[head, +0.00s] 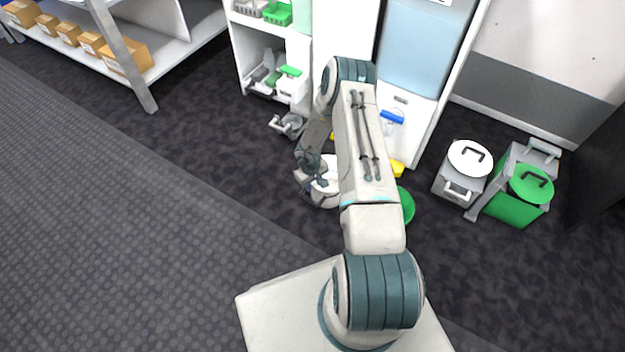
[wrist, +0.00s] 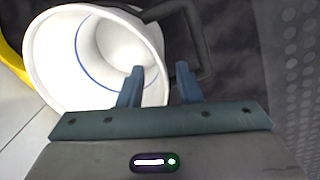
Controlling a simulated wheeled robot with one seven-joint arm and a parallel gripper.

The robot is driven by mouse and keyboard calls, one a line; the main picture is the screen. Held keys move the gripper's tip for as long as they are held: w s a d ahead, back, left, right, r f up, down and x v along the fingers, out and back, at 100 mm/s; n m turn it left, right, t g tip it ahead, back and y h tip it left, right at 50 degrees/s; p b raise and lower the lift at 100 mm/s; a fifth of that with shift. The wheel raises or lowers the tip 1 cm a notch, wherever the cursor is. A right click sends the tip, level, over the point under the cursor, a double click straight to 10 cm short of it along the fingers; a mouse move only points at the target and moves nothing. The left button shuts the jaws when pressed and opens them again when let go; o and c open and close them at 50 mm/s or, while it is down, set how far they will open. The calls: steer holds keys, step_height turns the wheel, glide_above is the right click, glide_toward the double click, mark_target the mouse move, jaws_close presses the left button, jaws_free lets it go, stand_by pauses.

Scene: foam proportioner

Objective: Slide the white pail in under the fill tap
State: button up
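The white pail (head: 328,190) stands on the dark floor in front of the white cabinet, partly hidden behind my arm. In the wrist view the pail (wrist: 50,55) shows its open, empty mouth with a blue line inside and a dark bail handle (wrist: 205,45) at its right. My gripper (head: 312,178) is at the pail's left side in the head view. In the wrist view my gripper (wrist: 158,85) has its fingers apart, with the pail's right rim between them; contact is unclear. A blue tap-like part (head: 392,117) sits on the cabinet front, which may be the fill tap.
A grey container with a white lid (head: 470,158) and a green bin (head: 518,200) stand at right. A green round thing (head: 406,205) and a yellow piece (head: 397,168) lie beside my arm. A shelf with boxes (head: 125,57) is at upper left. The left floor is clear.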

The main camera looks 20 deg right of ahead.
steer(key=shift+d+f, duration=0.1)
steer(key=shift+f, duration=0.55)
jaws_close()
steer(key=shift+d, duration=0.1)
